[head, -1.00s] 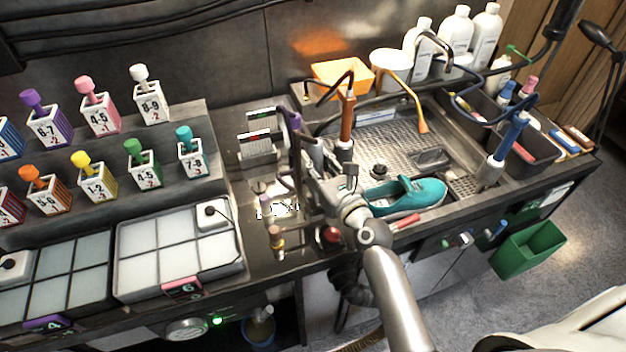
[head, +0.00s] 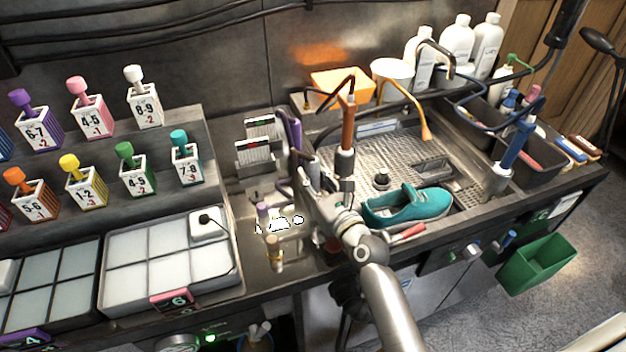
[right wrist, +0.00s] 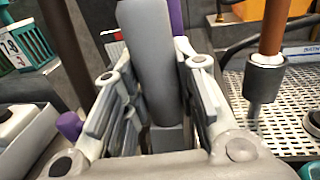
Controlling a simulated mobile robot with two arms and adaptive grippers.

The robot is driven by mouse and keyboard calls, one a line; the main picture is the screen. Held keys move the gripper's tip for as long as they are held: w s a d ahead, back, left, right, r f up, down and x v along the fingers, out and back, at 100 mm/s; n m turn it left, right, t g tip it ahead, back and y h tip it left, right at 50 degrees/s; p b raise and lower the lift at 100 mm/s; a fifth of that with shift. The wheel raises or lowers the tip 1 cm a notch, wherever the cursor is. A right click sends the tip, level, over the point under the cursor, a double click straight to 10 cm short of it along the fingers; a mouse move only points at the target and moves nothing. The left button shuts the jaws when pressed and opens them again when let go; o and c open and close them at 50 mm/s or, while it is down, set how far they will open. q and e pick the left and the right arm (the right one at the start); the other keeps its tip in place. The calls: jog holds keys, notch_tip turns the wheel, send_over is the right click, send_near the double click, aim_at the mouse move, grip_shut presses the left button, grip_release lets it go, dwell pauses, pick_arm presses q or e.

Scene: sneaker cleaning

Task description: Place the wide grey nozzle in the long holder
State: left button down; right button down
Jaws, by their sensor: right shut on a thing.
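My right gripper (head: 318,190) is shut on a thick, rounded grey piece (right wrist: 148,60), which looks like the wide grey nozzle. In the right wrist view the piece stands upright between the two fingers. In the head view the gripper and arm largely hide it. The gripper is over the counter, between the sneaker and two small label-fronted racks. The rear rack (head: 260,127) and the front rack (head: 254,152) stand left of the gripper. I cannot tell which part is the long holder. My left gripper is not in view.
A purple upright tool (head: 295,135) stands close behind the gripper, and an orange-handled tool (head: 347,125) stands to its right. A teal sneaker (head: 410,205) lies at the sink's front edge. Small bottles (head: 275,252) stand left of the arm. A white-padded tray (head: 150,265) is at left.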

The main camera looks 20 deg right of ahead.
jog(key=c, duration=1.2)
grip_release()
jog(key=shift+f, duration=0.1)
jog(key=shift+o, duration=0.2)
jog(key=shift+r, duration=0.25)
jog(key=shift+s+d+f, duration=0.1)
jog(key=shift+s+f, duration=0.05)
jog(key=shift+s, duration=0.2)
jog(key=s, duration=0.3)
jog(key=s+d+b, duration=0.1)
jog(key=s, duration=0.2)
jog(key=s+d, duration=0.1)
jog(key=s, duration=0.2)
jog(key=shift+s+b, duration=0.4)
jog(key=shift+s, duration=0.7)
